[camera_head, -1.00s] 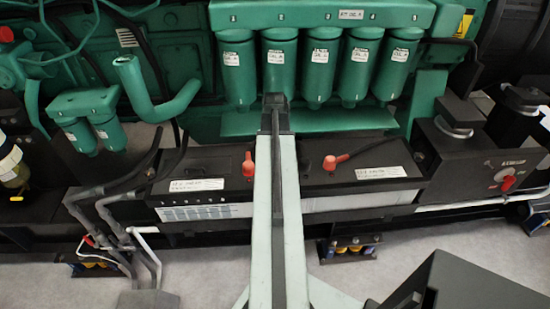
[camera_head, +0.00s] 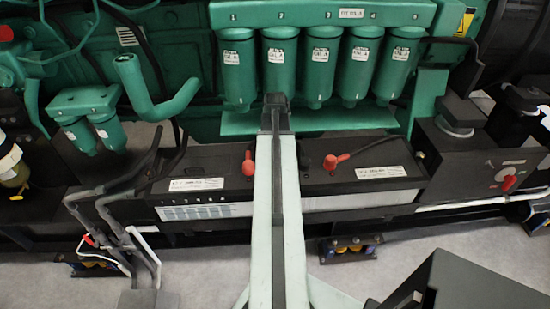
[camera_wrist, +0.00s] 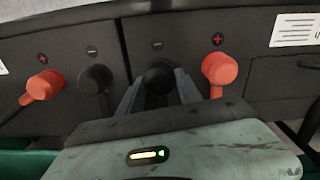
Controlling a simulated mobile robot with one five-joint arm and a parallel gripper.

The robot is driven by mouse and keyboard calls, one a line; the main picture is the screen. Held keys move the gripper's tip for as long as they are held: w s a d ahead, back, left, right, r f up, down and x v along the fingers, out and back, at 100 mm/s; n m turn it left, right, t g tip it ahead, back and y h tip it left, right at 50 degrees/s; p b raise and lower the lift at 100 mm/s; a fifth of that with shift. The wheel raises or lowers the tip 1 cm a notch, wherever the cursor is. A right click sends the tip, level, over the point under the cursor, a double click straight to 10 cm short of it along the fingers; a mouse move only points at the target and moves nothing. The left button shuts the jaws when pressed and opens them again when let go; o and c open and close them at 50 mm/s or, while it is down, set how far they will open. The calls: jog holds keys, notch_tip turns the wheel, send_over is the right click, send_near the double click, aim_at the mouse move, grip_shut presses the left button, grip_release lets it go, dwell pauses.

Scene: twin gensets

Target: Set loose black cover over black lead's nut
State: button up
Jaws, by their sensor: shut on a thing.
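In the wrist view my gripper (camera_wrist: 160,95) is shut on a black round-topped cover (camera_wrist: 159,76). It holds it by the minus mark of the battery on the right. Just left of it a second black cover (camera_wrist: 95,78) sits by the other battery's minus mark, with a dark lead below it. The nut does not show, and I cannot tell whether the held cover touches the terminal under it.
Red terminal covers stand on both sides, one at left (camera_wrist: 43,86) and one at right (camera_wrist: 220,69) in the wrist view. The two black batteries (camera_head: 205,160) lie below a row of green filters (camera_head: 320,55). A grey switch box (camera_head: 500,170) stands at right.

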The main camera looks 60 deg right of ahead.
jog(key=shift+f+b, duration=0.8)
jog(key=shift+f, duration=0.15)
jog(key=o, duration=1.7)
notch_tip(320, 180, up, 7)
jog(key=p, duration=0.7)
jog(key=shift+r, duration=0.15)
